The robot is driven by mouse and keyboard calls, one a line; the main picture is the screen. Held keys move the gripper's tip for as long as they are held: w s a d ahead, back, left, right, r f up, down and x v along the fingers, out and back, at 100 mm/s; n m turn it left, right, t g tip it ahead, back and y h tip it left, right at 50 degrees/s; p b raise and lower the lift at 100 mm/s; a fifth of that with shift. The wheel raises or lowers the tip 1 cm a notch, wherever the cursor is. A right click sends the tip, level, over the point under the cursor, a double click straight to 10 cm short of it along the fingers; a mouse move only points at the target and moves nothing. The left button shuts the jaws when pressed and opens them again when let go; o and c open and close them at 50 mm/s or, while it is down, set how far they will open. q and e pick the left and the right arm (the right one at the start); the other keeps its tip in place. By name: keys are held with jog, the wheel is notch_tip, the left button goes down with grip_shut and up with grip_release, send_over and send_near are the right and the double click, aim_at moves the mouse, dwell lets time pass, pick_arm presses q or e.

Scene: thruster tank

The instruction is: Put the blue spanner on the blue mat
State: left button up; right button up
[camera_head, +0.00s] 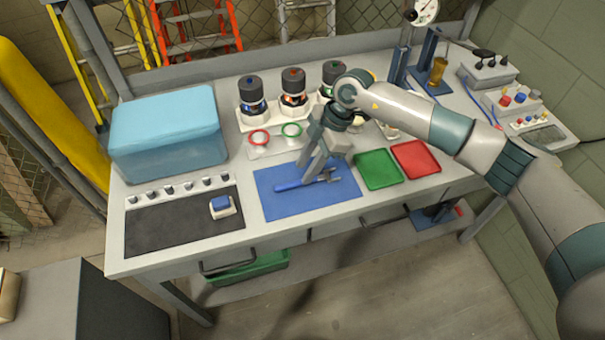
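The blue spanner (289,186) lies along the blue mat (285,207), over its middle, with its jaw end to the right. It looks flat against the mat, but I cannot tell whether it touches all along. My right gripper (312,177) points down over the mat, with its fingertips at the spanner's middle. The fingers partly cover the spanner. I cannot tell whether they are closed on it or apart around it. My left gripper is not in view.
A green tray (378,170) and a red tray (416,160) sit right of the mat. A dark mat (170,226) with a blue-topped block (222,207) lies left. A light-blue case (168,130) and several dark-capped thruster units (293,88) stand behind.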

aim_at(318, 177)
jog(key=b+v, duration=0.2)
jog(key=v, duration=0.6)
jog(key=shift+r, duration=0.2)
dwell(0.3)
